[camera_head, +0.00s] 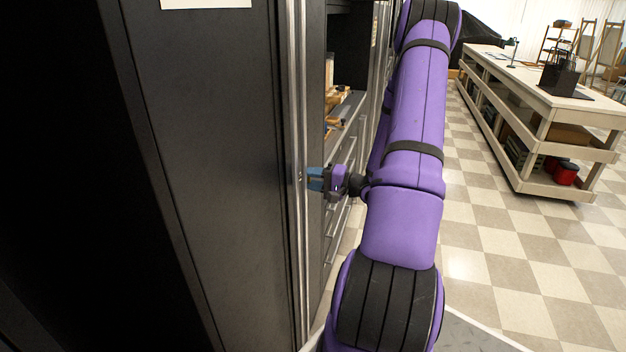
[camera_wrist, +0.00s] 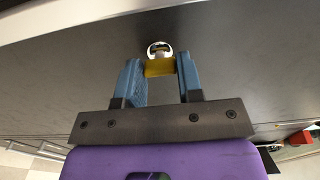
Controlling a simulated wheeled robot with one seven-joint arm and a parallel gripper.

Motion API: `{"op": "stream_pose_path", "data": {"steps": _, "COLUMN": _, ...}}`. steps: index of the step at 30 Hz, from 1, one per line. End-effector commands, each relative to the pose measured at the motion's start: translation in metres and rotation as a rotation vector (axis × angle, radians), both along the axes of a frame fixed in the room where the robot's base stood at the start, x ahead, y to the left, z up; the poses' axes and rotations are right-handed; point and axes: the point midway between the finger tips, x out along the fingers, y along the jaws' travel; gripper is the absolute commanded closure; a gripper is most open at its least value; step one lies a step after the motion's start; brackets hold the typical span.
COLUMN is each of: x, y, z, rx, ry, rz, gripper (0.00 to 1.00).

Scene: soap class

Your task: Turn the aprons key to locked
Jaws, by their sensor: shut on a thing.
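In the wrist view a key with a yellow head (camera_wrist: 159,69) sits between the two blue fingers of my gripper (camera_wrist: 160,75). The gripper is shut on the key's head. Just beyond it a round silver lock (camera_wrist: 159,49) is set in a dark cabinet face (camera_wrist: 225,60). In the head view my gripper (camera_head: 314,179) reaches left to the edge of the dark cabinet (camera_head: 215,150). The key and lock cannot be made out in that view. No label naming the aprons lock can be read.
Open shelves (camera_head: 345,110) with small brown items stand beyond the cabinet's edge. A white paper (camera_head: 205,3) is on the cabinet front, at the top. A long pale workbench (camera_head: 535,98) stands at the right. The checkered floor (camera_head: 490,240) between is clear.

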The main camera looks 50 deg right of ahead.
Motion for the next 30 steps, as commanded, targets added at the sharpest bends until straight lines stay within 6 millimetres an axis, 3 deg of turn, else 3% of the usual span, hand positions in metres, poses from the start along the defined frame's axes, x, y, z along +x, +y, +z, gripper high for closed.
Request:
{"op": "stream_pose_path", "data": {"steps": 5, "x": 0.0, "y": 0.0, "z": -0.001, "rx": -0.001, "ry": 0.002, "rz": 0.0, "gripper": 1.0}}
{"op": "stream_pose_path", "data": {"steps": 6, "x": 0.0, "y": 0.0, "z": -0.001, "rx": 0.0, "ry": 0.002, "rz": 0.0, "gripper": 0.64}}
{"op": "stream_pose_path", "data": {"steps": 9, "x": 0.0, "y": 0.0, "z": -0.001, "rx": 0.0, "ry": 0.002, "rz": 0.0, "gripper": 0.41}}
{"op": "stream_pose_path", "data": {"steps": 20, "x": -0.003, "y": -0.002, "z": 0.0, "rx": 0.001, "ry": 0.001, "rz": -0.001, "gripper": 0.4}}
{"op": "stream_pose_path", "data": {"steps": 30, "x": -0.053, "y": -0.022, "z": -0.001, "rx": 0.001, "ry": 0.003, "rz": -0.003, "gripper": 0.4}}
